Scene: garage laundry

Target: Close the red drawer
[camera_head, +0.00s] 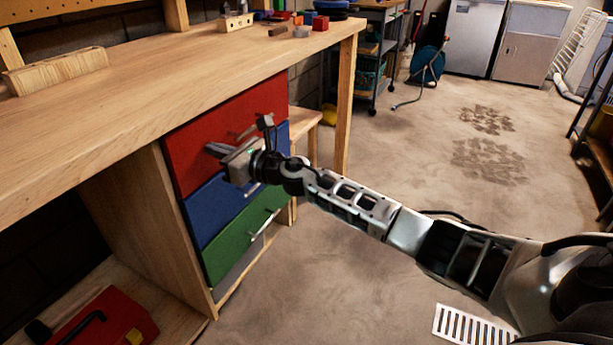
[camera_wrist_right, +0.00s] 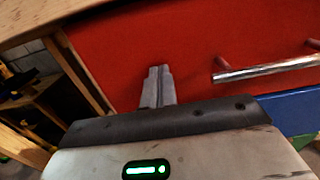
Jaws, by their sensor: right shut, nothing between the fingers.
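The red drawer (camera_head: 225,122) is the top one in the wooden workbench, above a blue and a green drawer. Its front looks about flush with the drawers below; a small gap is hard to tell. My right gripper (camera_head: 214,150) is shut and empty, with its fingertips at the red front, and my wrist hides part of it. In the right wrist view the shut fingers (camera_wrist_right: 158,85) point at the red front (camera_wrist_right: 130,40), left of its metal bar handle (camera_wrist_right: 265,69). Contact cannot be told for sure. My left gripper is not in view.
The blue drawer (camera_head: 209,212) and green drawer (camera_head: 238,240) lie below. The benchtop (camera_head: 190,75) overhangs the drawers. A red toolbox (camera_head: 110,320) is on the lower shelf at left. The floor (camera_head: 400,160) to the right is mostly clear.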

